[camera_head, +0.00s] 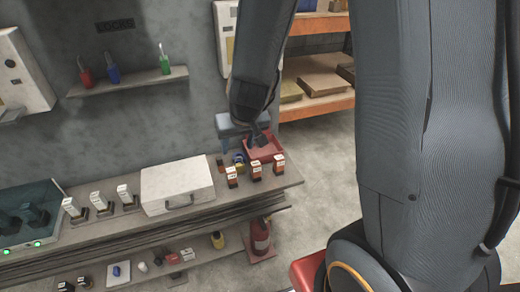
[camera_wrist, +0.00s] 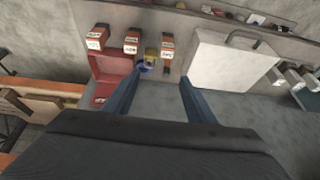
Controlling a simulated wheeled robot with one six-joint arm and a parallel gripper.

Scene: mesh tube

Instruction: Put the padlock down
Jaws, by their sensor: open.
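My gripper (camera_head: 262,133) hangs over the right end of the bench, by the red tray (camera_head: 265,148). In the wrist view my gripper (camera_wrist: 160,77) has its two blue fingers spread, with nothing held between them. A small yellow and blue thing (camera_head: 239,160) sits on the bench just left of the tray. It also shows beyond my fingertips in the wrist view (camera_wrist: 150,57); it is too small to tell whether it is a padlock. Red (camera_head: 86,77), blue (camera_head: 113,75) and green (camera_head: 164,66) padlock-like things stand on the wall shelf under a "LOCKS" sign.
Labelled orange-and-black boxes (camera_head: 255,170) stand along the bench front near the tray. A white case (camera_head: 178,185) lies to their left. A fire extinguisher (camera_head: 260,236) stands below the bench end. Orange shelving (camera_head: 318,100) stands behind; open floor lies between.

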